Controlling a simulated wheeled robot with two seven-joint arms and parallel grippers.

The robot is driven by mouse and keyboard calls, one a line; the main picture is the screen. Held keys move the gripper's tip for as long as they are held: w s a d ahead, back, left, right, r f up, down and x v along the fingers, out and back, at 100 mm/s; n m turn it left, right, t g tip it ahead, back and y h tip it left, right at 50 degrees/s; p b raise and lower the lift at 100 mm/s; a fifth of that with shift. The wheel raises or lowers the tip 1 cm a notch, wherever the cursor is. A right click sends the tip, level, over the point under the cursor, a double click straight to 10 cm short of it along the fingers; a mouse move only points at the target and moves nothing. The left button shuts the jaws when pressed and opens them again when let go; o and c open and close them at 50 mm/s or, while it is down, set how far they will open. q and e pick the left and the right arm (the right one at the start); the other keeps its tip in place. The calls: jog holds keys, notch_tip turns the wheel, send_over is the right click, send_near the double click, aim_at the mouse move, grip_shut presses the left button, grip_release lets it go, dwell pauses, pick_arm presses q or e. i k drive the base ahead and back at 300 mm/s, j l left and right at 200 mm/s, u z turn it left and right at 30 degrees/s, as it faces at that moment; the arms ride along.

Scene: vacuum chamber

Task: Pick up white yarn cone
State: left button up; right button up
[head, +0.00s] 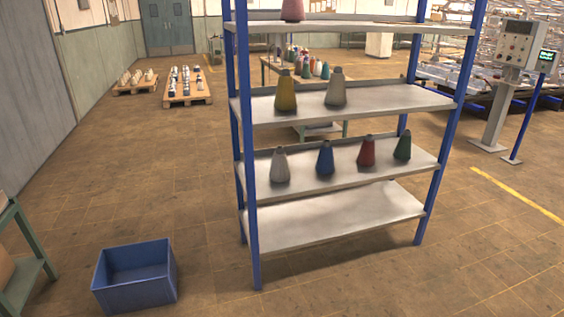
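A white yarn cone (280,165) stands upright at the left end of the lower middle shelf (330,180) of a blue-posted rack. On the same shelf, to its right, stand a blue cone (325,159), a red cone (366,152) and a green cone (403,147). On the shelf above stand a yellow cone (286,95) and a pale greyish-beige cone (336,90). Neither of my grippers is in view.
An empty-looking blue bin (136,277) sits on the floor left of the rack. A green-framed table (22,262) is at the left edge. The bottom shelf (330,217) is bare. A control stand (497,100) is at the right. Floor in front is clear.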

aim_at(280, 172)
jog(key=i+l, duration=0.2)
jog(key=i, duration=0.25)
jog(key=i+l+u, duration=0.1)
jog(key=i+l, duration=0.45)
jog(key=l, duration=0.25)
jog(key=i+l+u, duration=0.15)
jog(key=i+l, duration=0.4)
jog(key=l, duration=0.3)
jog(key=i+l+u, duration=0.15)
jog(key=l, duration=0.3)
jog(key=i+l+u, duration=0.1)
jog(key=i+l, duration=0.45)
jog(key=l, duration=0.4)
jog(key=i+l+u, duration=0.15)
jog(key=l, duration=0.35)
jog(key=i, duration=0.1)
